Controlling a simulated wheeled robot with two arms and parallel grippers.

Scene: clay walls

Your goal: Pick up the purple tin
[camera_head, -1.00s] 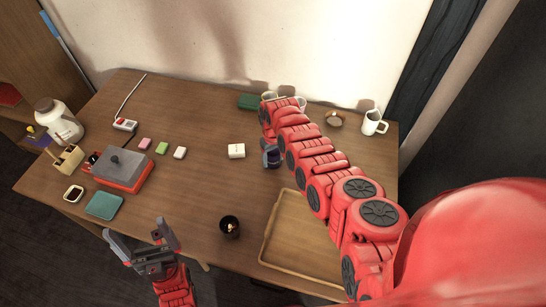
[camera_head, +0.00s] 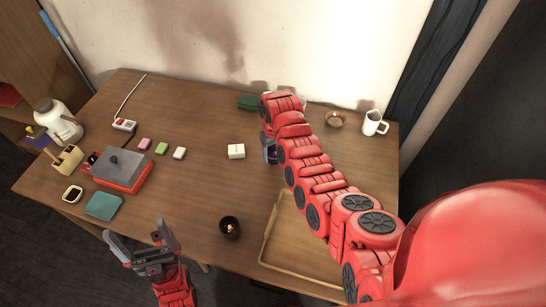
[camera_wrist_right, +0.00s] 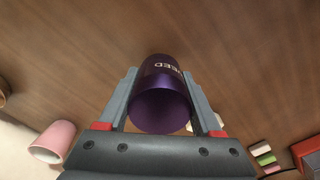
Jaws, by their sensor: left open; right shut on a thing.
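The purple tin (camera_wrist_right: 160,92) sits between the two fingers of my right gripper (camera_wrist_right: 160,95) in the right wrist view. The fingers are shut on its sides, and part of its lettering shows on the far side. In the head view only a small part of the tin (camera_head: 271,155) shows beside my right arm, which hides most of the right gripper. I cannot tell whether the tin touches the table. My left gripper (camera_head: 142,243) is open and empty at the table's front edge.
A wooden tray (camera_head: 267,240) lies below my right arm. A dark cup (camera_head: 229,227) stands left of it, and a white box (camera_head: 236,151) left of the tin. A white mug (camera_head: 374,123) and a bowl (camera_head: 334,119) are at the back right.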

